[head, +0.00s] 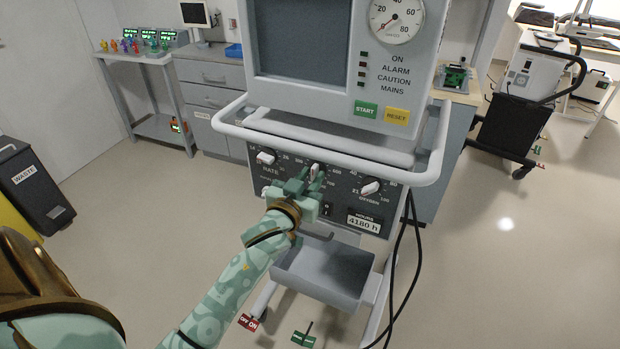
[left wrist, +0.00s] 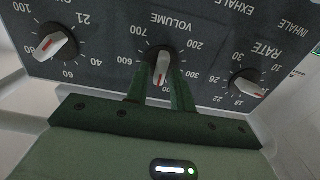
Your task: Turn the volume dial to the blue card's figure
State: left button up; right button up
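The volume dial (left wrist: 162,66) is a pale knob on the dark lower panel, between the rate dial (left wrist: 248,87) and the oxygen dial (left wrist: 56,45). The left wrist view shows it upside down, with its red mark at the picture's lower end of the knob; the figure there is partly hidden. In the head view the volume dial (head: 314,170) shows just above my left gripper (head: 306,187). In the left wrist view my left gripper (left wrist: 161,88) has a finger on each side of the knob, with narrow gaps. I see no blue card and no right gripper.
The ventilator's white rail (head: 330,150) runs above the dial panel. A grey tray (head: 322,272) sits below, and black cables (head: 405,260) hang at the right. Start and reset buttons are above the rail. A waste bin (head: 35,185) stands at left.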

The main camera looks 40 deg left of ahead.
pick_arm(q)
grip_shut()
jog(key=m+p, duration=0.3)
jog(key=shift+r+m+p, duration=0.3)
jog(key=shift+m+p, duration=0.05)
jog(key=shift+m, duration=0.05)
jog(key=shift+d+f+m, duration=0.1)
jog(key=shift+f+m, duration=0.15)
jog(key=shift+m, duration=0.55)
jog(key=shift+f, duration=0.1)
jog(key=shift+o, duration=1.8)
grip_release()
jog(key=shift+s, duration=0.1)
